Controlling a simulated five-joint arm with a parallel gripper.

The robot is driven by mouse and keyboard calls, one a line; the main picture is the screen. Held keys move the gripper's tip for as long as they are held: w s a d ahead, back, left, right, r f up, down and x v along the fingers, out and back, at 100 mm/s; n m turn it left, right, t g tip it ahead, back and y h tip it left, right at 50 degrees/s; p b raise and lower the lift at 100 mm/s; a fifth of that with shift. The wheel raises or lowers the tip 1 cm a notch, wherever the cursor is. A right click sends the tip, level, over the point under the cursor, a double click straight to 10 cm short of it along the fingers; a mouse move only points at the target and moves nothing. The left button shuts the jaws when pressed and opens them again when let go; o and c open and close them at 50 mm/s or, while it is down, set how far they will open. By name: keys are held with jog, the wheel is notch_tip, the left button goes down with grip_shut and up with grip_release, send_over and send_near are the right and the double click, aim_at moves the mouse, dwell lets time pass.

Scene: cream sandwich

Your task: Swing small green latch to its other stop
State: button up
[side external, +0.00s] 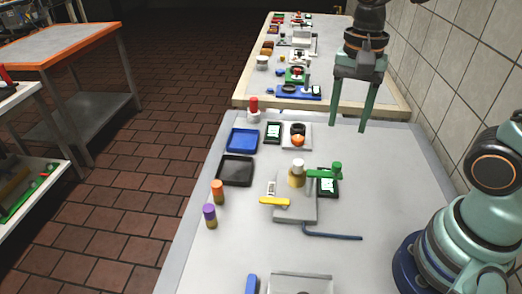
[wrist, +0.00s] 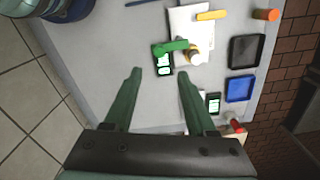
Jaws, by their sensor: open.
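The small green latch (side external: 324,173) is a flat bar with a round knob at its right end, mounted on a grey block (side external: 296,207) beside a white-topped brass post (side external: 297,174). It reaches to the right, over part of a dark display (side external: 328,187). In the wrist view the green latch (wrist: 172,47) lies ahead of the fingertips, beyond the gap between them. My gripper (side external: 350,128) is open and empty, held above the table, behind and to the right of the latch. In the wrist view both fingers of my gripper (wrist: 160,75) are spread and touch nothing.
A yellow lever (side external: 274,201) sits on the block's left side, and a dark blue rod (side external: 333,236) lies in front. Blue (side external: 243,140) and black (side external: 235,171) trays and orange (side external: 217,191) and purple (side external: 210,215) capped cylinders stand left. The table's right side is mostly clear.

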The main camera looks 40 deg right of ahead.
aim_at(337, 164)
notch_tip(337, 164, down, 11)
jog(key=shift+r, duration=0.1)
dwell(0.3)
grip_shut()
